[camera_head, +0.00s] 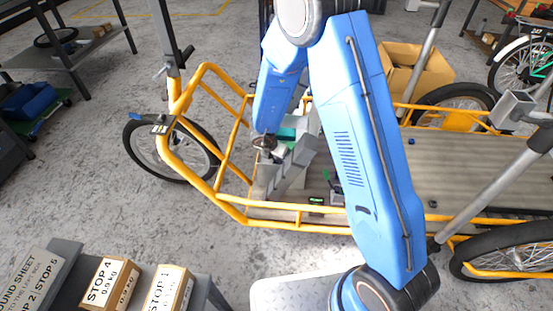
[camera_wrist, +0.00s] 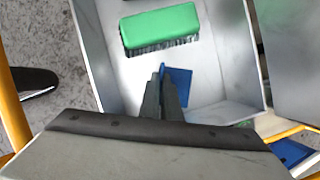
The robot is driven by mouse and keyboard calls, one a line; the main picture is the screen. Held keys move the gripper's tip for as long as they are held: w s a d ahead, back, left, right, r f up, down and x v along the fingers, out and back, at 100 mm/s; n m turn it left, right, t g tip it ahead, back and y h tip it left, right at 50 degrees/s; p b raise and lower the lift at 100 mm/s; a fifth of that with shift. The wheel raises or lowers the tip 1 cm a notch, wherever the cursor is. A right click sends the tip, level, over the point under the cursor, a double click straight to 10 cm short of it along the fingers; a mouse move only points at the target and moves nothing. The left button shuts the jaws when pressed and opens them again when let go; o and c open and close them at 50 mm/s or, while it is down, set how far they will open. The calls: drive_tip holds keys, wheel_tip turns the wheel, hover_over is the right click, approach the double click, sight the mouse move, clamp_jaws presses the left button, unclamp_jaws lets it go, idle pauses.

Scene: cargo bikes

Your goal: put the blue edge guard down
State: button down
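A blue edge guard (camera_wrist: 180,76) shows in the wrist view at the tips of my gripper (camera_wrist: 163,82). The two dark fingers are close together and appear shut on it; they hide part of its left side. The guard is over the inside of a grey open box (camera_wrist: 215,60); I cannot tell whether it touches the box floor. In the head view my gripper (camera_head: 268,146) points down over this grey box (camera_head: 293,162) on the yellow cargo bike, and the guard cannot be made out there.
A green brush (camera_wrist: 160,25) lies in the box beyond my fingers. Another blue piece (camera_wrist: 292,152) shows outside the box at lower right. The bike's yellow rails (camera_head: 240,207) surround the box. The grey deck (camera_head: 460,165) to the right is mostly clear. A cardboard box (camera_head: 425,75) stands behind.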

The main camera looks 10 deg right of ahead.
drive_tip(key=shift+f, duration=0.15)
drive_tip(key=c, duration=2)
unclamp_jaws()
